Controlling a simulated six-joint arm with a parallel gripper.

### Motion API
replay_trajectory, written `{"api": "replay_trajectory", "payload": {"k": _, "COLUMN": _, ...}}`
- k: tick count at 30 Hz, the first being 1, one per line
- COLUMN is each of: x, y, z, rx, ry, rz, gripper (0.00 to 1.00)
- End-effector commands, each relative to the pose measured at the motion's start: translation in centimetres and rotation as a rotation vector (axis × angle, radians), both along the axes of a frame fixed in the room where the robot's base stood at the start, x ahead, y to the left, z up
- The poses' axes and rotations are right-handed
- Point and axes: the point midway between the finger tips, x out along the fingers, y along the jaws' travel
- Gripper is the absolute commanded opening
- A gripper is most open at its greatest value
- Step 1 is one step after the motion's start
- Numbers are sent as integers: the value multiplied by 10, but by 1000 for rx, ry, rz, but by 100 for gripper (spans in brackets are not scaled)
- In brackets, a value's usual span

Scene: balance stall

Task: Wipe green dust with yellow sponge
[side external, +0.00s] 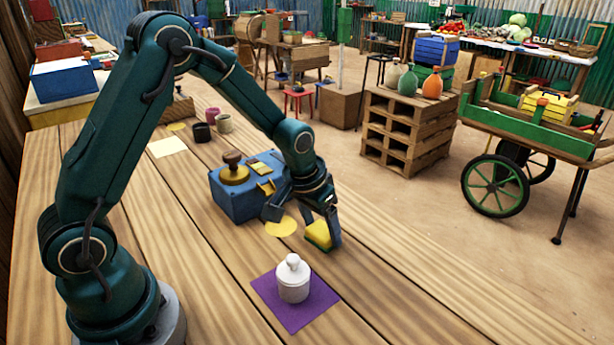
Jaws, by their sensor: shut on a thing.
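My gripper (306,222) is low over the wooden table, just right of the blue balance. It is shut on the yellow sponge (318,236), which has a green layer along its lower edge. The sponge is at or just above the table top; I cannot tell whether it touches. A finger hides part of the sponge. I cannot make out any green dust on the table; it may be hidden or too faint at this size.
The blue balance (232,203) with brass parts and a dark knob stands left of my gripper. A yellow disc (281,228) lies beside it. A white lidded jar (293,284) stands on a purple mat (310,317) in front. Several small cups (202,133) stand further back.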

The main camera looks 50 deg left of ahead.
Motion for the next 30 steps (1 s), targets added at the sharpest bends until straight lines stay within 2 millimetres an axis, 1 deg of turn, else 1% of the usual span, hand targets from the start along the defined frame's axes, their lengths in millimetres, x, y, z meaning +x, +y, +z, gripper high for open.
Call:
{"api": "replay_trajectory", "payload": {"k": 1, "x": -1, "y": 6, "z": 0, "rx": 1, "ry": 2, "rz": 4, "gripper": 22}}
{"api": "replay_trajectory", "payload": {"k": 17, "x": 0, "y": 53, "z": -1, "rx": -3, "ry": 1, "rz": 2, "gripper": 22}}
{"api": "replay_trajectory", "payload": {"k": 18, "x": 4, "y": 52, "z": 0, "rx": -1, "ry": -1, "rz": -3, "gripper": 22}}
{"api": "replay_trajectory", "payload": {"k": 30, "x": 4, "y": 13, "z": 0, "rx": 0, "ry": 1, "rz": -7, "gripper": 22}}
